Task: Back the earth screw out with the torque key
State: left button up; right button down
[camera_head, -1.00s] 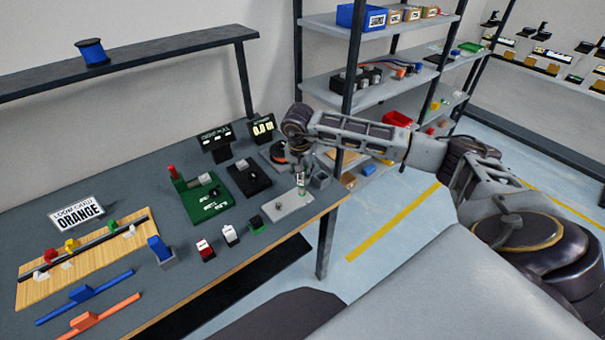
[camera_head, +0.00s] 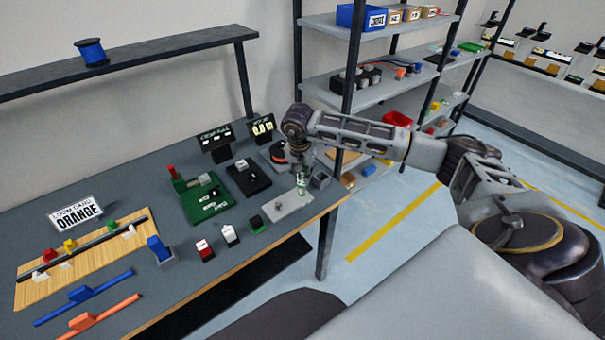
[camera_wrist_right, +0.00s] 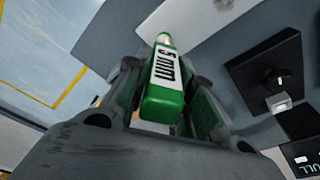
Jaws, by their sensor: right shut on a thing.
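My right gripper (camera_head: 300,166) is shut on the green torque key (camera_wrist_right: 166,85), which carries a white label that seems to read 5 mm. The key (camera_head: 301,183) hangs roughly upright above the right part of a light grey plate (camera_head: 291,207) near the bench's front edge. In the right wrist view the key's metal tip (camera_wrist_right: 164,39) points at the plate (camera_wrist_right: 205,25). I cannot tell whether the tip touches it. A small stud (camera_head: 278,204) stands on the plate, left of the key. No screw shows clearly under the tip. My left gripper is out of view.
A black block (camera_head: 248,178) and a green board (camera_head: 208,199) stand left of the plate. Two displays (camera_head: 262,130) stand behind. A shelf post (camera_head: 352,60) rises near my right arm.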

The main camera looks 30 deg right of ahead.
dwell(0.4)
jog(key=shift+f+b, duration=0.25)
jog(key=shift+b, duration=0.15)
dwell(0.4)
jog(key=shift+f+b, duration=0.35)
jog(key=shift+f, duration=0.1)
